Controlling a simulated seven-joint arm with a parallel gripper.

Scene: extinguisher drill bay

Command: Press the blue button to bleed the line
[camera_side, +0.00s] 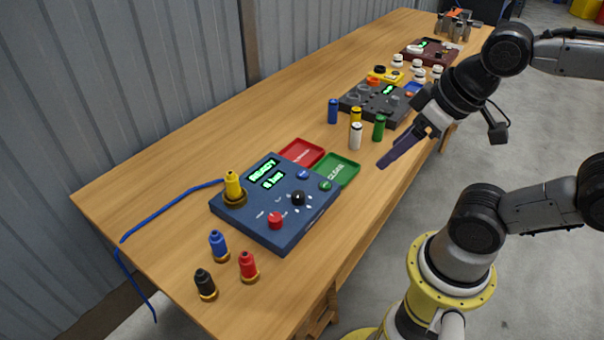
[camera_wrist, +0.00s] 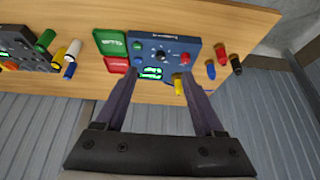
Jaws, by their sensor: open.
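The blue control panel (camera_side: 250,225) lies on the wooden bench, its green-lit screens reading "READY" and what looks like "0 bar". The small blue button (camera_side: 303,174) is near its far right edge, beside a green button (camera_side: 325,184). The panel also shows in the wrist view (camera_wrist: 172,67), with the blue button (camera_wrist: 138,61) at its left side. My gripper (camera_side: 385,162) is to the right of the panel and above the bench's front edge, apart from the buttons. In the wrist view its two dark fingers (camera_wrist: 160,75) are spread, with nothing between them.
A red tray (camera_side: 301,152) and a green tray (camera_side: 338,169) adjoin the panel. Several coloured cylinders (camera_side: 356,136) stand beyond them, near a dark panel (camera_side: 372,105). A yellow fitting (camera_side: 233,187) with a blue hose is at the panel's left; several capped fittings (camera_side: 248,266) stand in front.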

